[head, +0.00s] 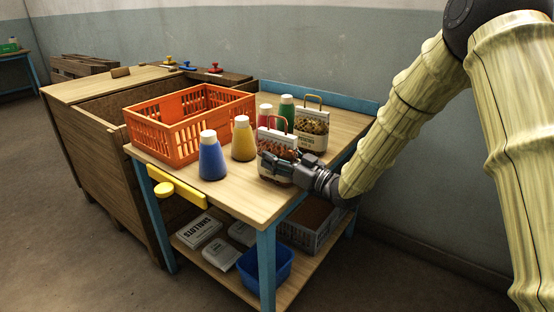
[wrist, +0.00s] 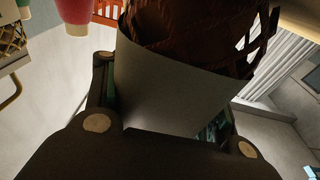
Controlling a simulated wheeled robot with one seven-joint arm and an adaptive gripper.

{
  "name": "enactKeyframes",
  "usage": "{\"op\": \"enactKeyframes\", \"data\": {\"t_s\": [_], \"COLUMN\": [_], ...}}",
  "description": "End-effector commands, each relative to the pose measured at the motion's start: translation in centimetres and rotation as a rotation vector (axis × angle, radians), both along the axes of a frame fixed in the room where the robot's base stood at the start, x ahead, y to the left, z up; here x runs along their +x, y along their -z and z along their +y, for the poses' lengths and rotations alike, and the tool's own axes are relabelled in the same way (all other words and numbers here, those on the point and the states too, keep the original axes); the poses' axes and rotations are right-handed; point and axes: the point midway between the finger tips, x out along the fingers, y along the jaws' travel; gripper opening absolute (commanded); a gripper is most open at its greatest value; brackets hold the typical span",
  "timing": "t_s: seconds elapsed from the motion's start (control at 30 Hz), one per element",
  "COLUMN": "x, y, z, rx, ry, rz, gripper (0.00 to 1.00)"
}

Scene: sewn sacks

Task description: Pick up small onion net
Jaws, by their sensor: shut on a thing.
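The small onion net (head: 276,139), a bag with reddish-brown onions, a white band and a red handle, stands upright at the right front of the table. My gripper (head: 285,163) comes from the right and is shut on it. In the wrist view the net (wrist: 195,35) fills the space between the fingers, its pale band (wrist: 170,85) facing the camera. The fingers hide part of its lower front. Whether its base touches the tabletop I cannot tell.
A second net with a yellow handle (head: 312,122) stands close behind. Blue (head: 211,160), yellow (head: 243,142), red (head: 265,114) and green (head: 287,112) bottles stand left and behind. An orange crate (head: 188,121) is at the left. The tabletop's front (head: 250,198) is clear.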

Motion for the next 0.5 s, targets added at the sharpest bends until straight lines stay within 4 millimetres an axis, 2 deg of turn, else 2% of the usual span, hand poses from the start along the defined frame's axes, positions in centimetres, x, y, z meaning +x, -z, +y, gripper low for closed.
{"op": "enactKeyframes", "data": {"t_s": [0.27, 0.5], "x": [0.0, 0.0], "y": [-0.7, -3.4], "z": [0.0, 0.0], "rx": [0.001, 0.001], "ry": [0.000, 0.000], "rz": [-0.002, -0.002], "gripper": [0.14, 0.14]}}
